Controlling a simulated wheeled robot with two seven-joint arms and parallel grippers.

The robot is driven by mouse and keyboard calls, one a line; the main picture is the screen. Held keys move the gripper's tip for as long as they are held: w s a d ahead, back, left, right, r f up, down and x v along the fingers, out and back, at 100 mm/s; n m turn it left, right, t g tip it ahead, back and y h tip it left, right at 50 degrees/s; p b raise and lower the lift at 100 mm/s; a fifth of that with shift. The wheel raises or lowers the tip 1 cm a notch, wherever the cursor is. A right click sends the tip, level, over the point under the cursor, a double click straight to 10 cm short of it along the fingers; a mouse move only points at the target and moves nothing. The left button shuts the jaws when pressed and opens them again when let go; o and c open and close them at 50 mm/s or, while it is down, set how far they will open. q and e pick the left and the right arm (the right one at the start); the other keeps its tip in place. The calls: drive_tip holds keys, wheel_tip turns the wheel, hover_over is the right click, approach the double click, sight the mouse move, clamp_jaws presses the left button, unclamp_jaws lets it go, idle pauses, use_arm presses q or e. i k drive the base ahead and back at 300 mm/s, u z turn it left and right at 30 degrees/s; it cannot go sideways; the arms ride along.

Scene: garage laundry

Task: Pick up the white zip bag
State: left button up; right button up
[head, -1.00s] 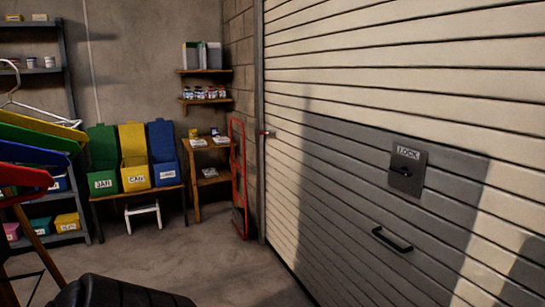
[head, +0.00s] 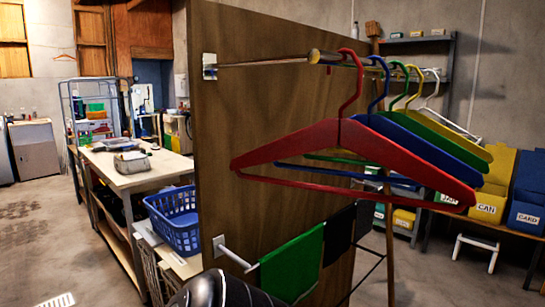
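A pale grey-white bag (head: 132,162) lies on the near part of the long worktable (head: 150,180), in the left half of the head view. It looks like a soft pouch with a darker top edge. It is small at this distance, and I cannot make out a zip. Nothing touches it from above. Neither of my grippers is in view.
A wooden panel (head: 230,150) stands close ahead, with coloured hangers, such as a red one (head: 340,135), on a rail and a green cloth (head: 292,262) below. A blue basket (head: 178,222) sits beside the worktable. Open floor (head: 45,245) lies to the left.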

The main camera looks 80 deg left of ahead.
sight(135, 161)
drive_tip(key=i, duration=1.4)
drive_tip(key=u, duration=1.1)
drive_tip(key=i, duration=3.65)
drive_tip(key=u, duration=2.9)
drive_tip(key=i, duration=7.35)
